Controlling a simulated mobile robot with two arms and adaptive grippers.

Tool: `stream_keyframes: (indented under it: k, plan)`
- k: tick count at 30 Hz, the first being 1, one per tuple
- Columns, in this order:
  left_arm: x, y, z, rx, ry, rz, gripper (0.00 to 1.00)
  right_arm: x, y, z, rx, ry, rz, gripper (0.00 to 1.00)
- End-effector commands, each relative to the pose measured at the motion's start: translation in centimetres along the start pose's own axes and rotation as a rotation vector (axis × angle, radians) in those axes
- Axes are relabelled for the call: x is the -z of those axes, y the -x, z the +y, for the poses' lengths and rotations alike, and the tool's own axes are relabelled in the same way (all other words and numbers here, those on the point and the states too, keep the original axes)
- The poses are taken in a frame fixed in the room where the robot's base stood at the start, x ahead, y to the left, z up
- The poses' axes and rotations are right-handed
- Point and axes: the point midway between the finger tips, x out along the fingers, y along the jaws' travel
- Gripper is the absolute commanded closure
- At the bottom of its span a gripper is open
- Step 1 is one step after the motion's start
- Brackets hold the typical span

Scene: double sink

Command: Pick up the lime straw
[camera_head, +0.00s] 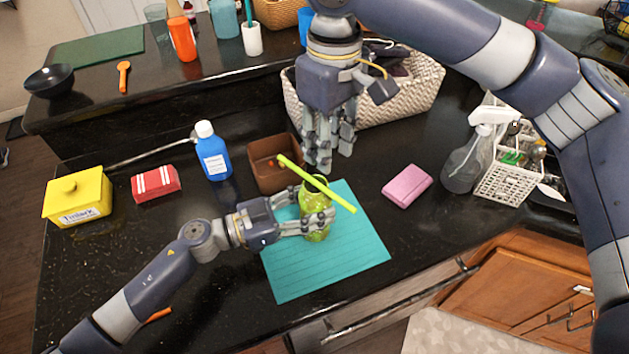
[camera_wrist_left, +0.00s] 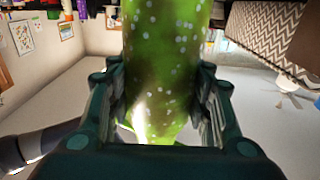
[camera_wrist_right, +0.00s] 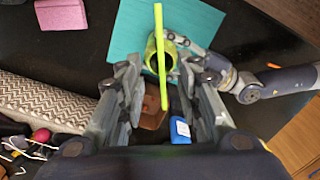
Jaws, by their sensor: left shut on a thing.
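The lime straw (camera_head: 335,198) lies slantwise across the mouth of a lime green speckled cup (camera_head: 314,228), its ends sticking out past the rim. My left gripper (camera_head: 322,219) is shut around the cup, which fills the middle of the left wrist view (camera_wrist_left: 165,60). My right gripper (camera_head: 328,165) points down beyond the cup, fingers apart and empty. In the right wrist view the straw (camera_wrist_right: 159,45) runs up the picture, its near end between the open fingers in the picture; I see no contact.
The cup is over a teal mat (camera_head: 345,260). A brown box (camera_head: 265,178) and a blue bottle (camera_head: 212,155) stand left of the right gripper. A woven basket (camera_head: 405,105) is behind it. A pink sponge (camera_head: 407,186) lies to the right, with clear counter around it.

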Motion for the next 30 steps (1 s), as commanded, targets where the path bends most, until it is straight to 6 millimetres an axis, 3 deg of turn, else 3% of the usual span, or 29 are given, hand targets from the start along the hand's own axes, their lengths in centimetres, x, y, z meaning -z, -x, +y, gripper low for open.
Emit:
stream_keyframes:
  k: [3,11,19,29,30]
  plan:
    - [0.0,0.0,0.0,0.000,0.000,0.000,0.78,-0.1,-2.1,0.0,0.000,-0.001,-0.002,0.68]
    - [0.0,0.0,0.0,0.000,0.000,0.000,0.78,-0.1,-4.3,0.0,-0.001,0.000,-0.001,0.68]
    - [0.0,0.0,0.0,0.000,0.000,0.000,0.78,-0.2,-8.1,-0.1,0.000,-0.001,-0.002,0.68]
    - [0.0,0.0,0.0,0.000,0.000,0.000,0.78,-0.1,-8.9,-0.1,-0.001,0.000,0.000,0.68]
    - [0.0,0.0,0.0,0.000,0.000,0.000,0.78,-0.1,-8.9,-0.1,-0.001,0.000,0.000,0.76]
